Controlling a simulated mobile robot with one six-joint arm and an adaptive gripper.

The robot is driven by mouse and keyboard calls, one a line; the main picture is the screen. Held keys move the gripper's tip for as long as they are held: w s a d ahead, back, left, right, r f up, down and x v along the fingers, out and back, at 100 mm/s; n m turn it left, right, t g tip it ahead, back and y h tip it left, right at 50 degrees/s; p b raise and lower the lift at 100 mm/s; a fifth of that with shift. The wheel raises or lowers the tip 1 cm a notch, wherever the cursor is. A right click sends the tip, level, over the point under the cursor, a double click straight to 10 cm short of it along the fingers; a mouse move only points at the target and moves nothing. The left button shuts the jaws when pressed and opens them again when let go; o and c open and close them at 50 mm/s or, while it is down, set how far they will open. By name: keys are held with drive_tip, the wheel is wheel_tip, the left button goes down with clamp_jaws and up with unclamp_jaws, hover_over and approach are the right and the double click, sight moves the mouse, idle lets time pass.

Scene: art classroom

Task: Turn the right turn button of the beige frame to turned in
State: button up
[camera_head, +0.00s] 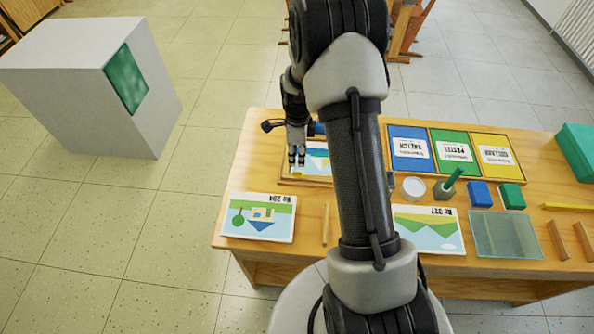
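The beige frame (302,180) lies on the wooden table, left of the middle, with a blue, white and yellow picture (318,162) inside it. My arm crosses in front and hides its right part, so I cannot see the right turn button or which way it points. My gripper (297,160) points down over the left part of the frame. Its two fingertips are close together, with no object visible between them. I cannot tell whether it touches the frame, or whether it is fully shut.
A wooden tray (427,178) with blue, green and yellow packs lies right of my arm. Picture cards (259,217) (428,229), a wooden stick (326,224), a round white-topped container (413,188), a green pot (446,190) and a glass sheet (506,234) lie nearer. A pale plinth (75,95) stands left.

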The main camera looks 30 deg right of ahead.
sight(301, 174)
wheel_tip(301, 174, down, 8)
drive_tip(key=shift+r+b, duration=0.1)
drive_tip(key=shift+b, duration=0.7)
clamp_jaws()
